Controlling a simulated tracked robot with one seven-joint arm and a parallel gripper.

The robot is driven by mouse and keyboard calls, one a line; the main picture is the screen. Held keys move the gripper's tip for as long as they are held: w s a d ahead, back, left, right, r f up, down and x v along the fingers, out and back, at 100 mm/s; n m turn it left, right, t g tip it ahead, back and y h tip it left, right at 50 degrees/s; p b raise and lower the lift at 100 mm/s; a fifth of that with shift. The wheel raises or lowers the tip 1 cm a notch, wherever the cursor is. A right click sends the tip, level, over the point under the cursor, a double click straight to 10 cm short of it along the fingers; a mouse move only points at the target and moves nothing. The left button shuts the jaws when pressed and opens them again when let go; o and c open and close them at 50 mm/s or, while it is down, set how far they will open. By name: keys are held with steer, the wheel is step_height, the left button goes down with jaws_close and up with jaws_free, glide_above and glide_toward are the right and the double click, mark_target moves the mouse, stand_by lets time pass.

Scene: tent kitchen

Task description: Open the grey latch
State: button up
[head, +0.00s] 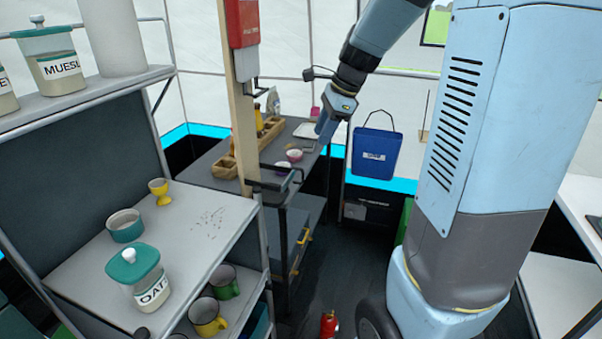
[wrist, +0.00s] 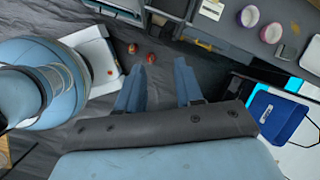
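I cannot pick out the grey latch for certain. A small dark grey fitting (head: 252,85) shows just below the red box on the wooden post, and dark bar-like pieces (head: 268,184) stick out lower on the same post. Which of these, if any, is the latch is unclear. My gripper (head: 326,128) hangs downward near the right end of the back table, apart from the post. In the wrist view my gripper (wrist: 157,82) is open, with nothing between its two blue fingers and dark floor below.
The back table (head: 215,167) holds wooden trays and small bowls (head: 294,155). A shelf unit (head: 190,220) with jars and mugs stands at the left. A blue bag (head: 377,152) hangs beyond my arm. A red object (head: 329,324) is on the floor. The central floor looks mostly clear.

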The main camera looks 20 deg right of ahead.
mark_target(303, 172)
steer(key=w+a+f+m, duration=0.1)
steer(key=w+f, duration=0.1)
steer(key=f, duration=0.3)
steer(key=w+a+f+m, duration=0.1)
steer(key=w+f, duration=0.1)
steer(key=f, duration=0.3)
steer(key=w+a+f+m, duration=0.1)
steer(key=w+f+m, duration=0.1)
steer(key=f, duration=0.4)
steer(key=shift+w+a, duration=0.25)
steer(key=shift+y, duration=0.3)
steer(key=shift+c, duration=0.2)
jaws_close()
steer(key=shift+a, duration=0.1)
